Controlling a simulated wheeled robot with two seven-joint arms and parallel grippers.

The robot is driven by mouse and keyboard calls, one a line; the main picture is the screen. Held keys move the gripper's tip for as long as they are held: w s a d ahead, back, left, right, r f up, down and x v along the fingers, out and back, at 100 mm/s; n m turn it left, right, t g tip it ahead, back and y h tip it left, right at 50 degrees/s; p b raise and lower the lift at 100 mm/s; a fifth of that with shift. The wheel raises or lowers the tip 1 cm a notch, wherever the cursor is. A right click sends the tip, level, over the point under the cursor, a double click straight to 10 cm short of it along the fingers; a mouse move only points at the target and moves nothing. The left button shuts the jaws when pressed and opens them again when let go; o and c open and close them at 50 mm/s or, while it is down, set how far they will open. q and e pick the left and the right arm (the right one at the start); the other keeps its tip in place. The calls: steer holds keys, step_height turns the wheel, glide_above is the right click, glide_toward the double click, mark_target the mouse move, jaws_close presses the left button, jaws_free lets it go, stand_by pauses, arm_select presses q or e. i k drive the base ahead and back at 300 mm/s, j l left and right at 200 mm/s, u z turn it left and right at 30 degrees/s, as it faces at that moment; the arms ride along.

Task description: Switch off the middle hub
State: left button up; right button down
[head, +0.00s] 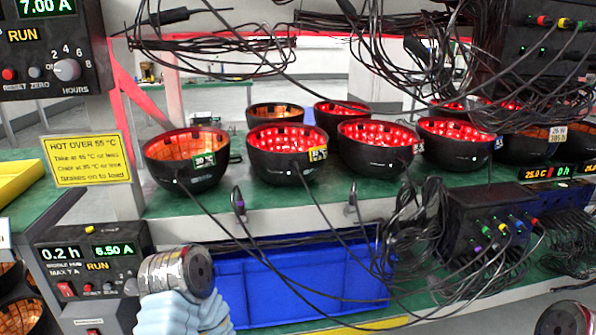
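The middle hub (92,265) is a dark box at the lower left. Part of my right arm shows at the lower right corner. I see no fingers of either gripper.
Another hub (45,45) reading 7.00 A hangs at the upper left. A yellow warning sign (87,160) is between the hubs. Black bowls with lit red or orange insides (287,165) line the green shelf. A blue bin (300,290) is below; loose cables hang at the right.

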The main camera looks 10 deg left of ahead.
mark_target(66, 289)
steer(key=u, duration=1.8)
